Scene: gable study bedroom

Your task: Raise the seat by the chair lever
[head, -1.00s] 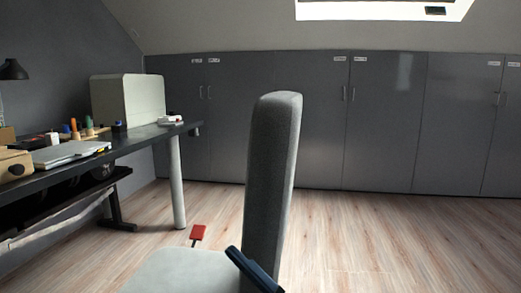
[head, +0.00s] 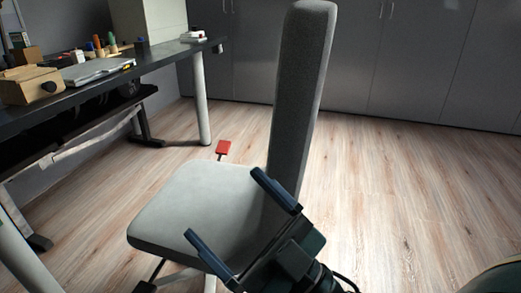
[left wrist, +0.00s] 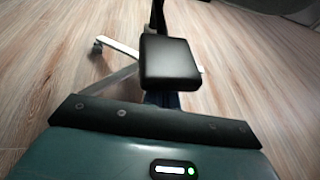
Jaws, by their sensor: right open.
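The office chair has a light grey seat (head: 185,203) and a tall grey backrest (head: 300,95). A red paddle (head: 223,147) on a thin dark stem shows beyond the seat's far edge. My left gripper is out of the head view. In the left wrist view a black pad (left wrist: 170,60) is just ahead of its body; its finger state is unclear.
A dark desk (head: 150,62) stands at the left with a laptop (head: 95,72), a wooden box (head: 30,87) and small items. Its pale leg (head: 201,105) stands behind the chair. Grey cupboards (head: 410,60) line the back.

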